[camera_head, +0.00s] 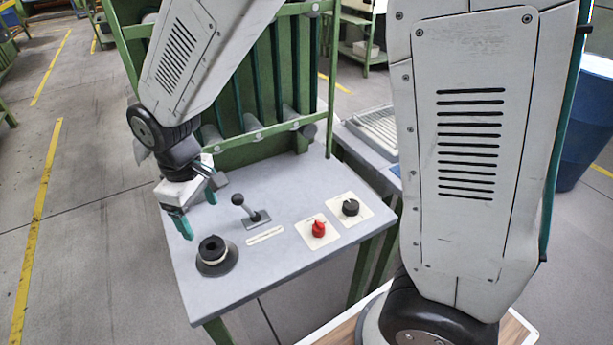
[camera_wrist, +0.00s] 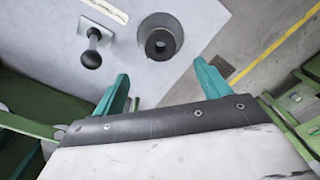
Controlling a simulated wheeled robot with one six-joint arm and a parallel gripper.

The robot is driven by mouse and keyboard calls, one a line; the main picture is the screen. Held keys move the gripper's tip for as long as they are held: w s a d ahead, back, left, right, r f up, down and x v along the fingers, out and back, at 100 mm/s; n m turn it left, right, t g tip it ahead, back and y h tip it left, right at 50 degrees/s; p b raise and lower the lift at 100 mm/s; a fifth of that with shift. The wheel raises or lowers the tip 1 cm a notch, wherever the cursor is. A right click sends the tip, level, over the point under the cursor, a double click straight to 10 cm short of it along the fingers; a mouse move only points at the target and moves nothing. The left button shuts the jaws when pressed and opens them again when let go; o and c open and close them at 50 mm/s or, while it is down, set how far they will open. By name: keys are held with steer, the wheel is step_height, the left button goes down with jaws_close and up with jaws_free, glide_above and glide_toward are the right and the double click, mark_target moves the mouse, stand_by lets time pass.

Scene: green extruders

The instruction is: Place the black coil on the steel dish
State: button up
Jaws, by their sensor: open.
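The black coil (camera_head: 212,248) is a short dark ring with a hole in its middle. It sits on the round grey steel dish (camera_head: 217,267) near the front left of the table top. In the wrist view the coil (camera_wrist: 160,43) lies within the dish's rim (camera_wrist: 177,23), ahead of the fingertips. My gripper (camera_head: 196,209) has teal fingers and is open and empty. It hangs above the table's left side, behind the dish and apart from the coil. The wrist view shows the two fingers (camera_wrist: 161,74) spread wide with nothing between them.
A black-knobbed lever (camera_head: 250,211) stands right of the dish. A red knob (camera_head: 318,228) and a black knob (camera_head: 350,207) sit farther right. A green frame with rollers (camera_head: 250,130) rises at the table's back. The table's left edge is close to the dish.

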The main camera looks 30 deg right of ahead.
steer(key=s+d+r+m, duration=0.4)
steer(key=s+d+r, duration=0.3)
steer(key=s+d, duration=0.3)
steer(key=s+d+r+m+t, duration=0.1)
steer(key=s+d+r+m, duration=0.3)
steer(key=s+d+r, duration=0.4)
steer(key=s+d, duration=0.2)
steer(key=d, duration=0.1)
steer(key=shift+m, duration=0.3)
steer(key=shift+w, duration=0.1)
